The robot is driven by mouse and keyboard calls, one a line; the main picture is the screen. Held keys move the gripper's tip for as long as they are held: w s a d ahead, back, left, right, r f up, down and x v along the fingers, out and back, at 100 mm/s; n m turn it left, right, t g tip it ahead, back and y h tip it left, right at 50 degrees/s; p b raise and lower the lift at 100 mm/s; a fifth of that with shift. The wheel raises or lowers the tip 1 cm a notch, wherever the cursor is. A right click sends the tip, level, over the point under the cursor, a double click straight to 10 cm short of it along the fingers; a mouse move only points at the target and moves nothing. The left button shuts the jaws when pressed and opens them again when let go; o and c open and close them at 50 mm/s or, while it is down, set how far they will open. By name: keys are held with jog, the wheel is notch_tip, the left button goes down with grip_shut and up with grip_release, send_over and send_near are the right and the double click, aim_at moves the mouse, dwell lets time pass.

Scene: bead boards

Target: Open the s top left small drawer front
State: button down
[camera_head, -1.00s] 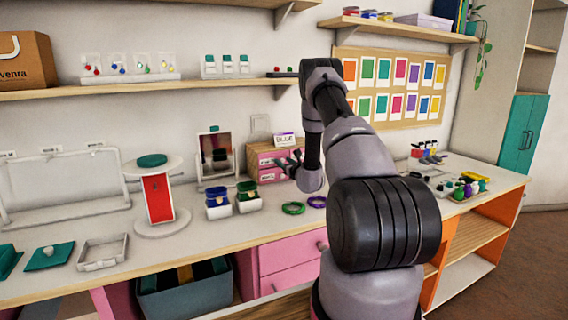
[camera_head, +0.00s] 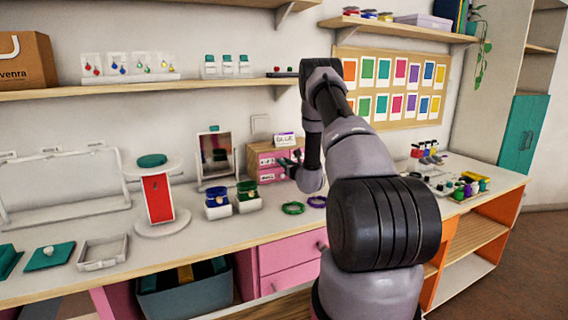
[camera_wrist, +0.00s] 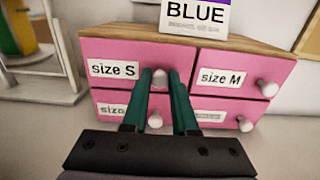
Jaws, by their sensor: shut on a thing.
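A small chest with pink drawer fronts (camera_head: 262,157) stands on the counter against the wall. In the wrist view its top left drawer front (camera_wrist: 105,52) carries a "size S" label and a pale round knob (camera_wrist: 160,77). My gripper (camera_wrist: 162,82) has its two green fingers on either side of this knob, shut on it. The fingers cover part of the fronts below. The drawer front looks close to flush with its neighbour; any small gap is hard to judge. In the head view my gripper (camera_head: 287,162) is at the chest's front, partly hidden by my arm.
The "size M" drawer (camera_wrist: 230,78) is on the right, with two more drawers below. A "BLUE" card (camera_wrist: 195,15) stands on top. A mirror (camera_head: 217,155) is left of the chest.

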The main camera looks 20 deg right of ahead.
dwell(0.8)
jog(key=s, duration=1.3)
jog(key=shift+s+d, duration=0.2)
jog(key=shift+s, duration=0.05)
jog(key=c, duration=0.7)
grip_release()
jog(key=s, duration=1)
jog(key=shift+s+d, duration=0.2)
jog(key=shift+s, duration=0.15)
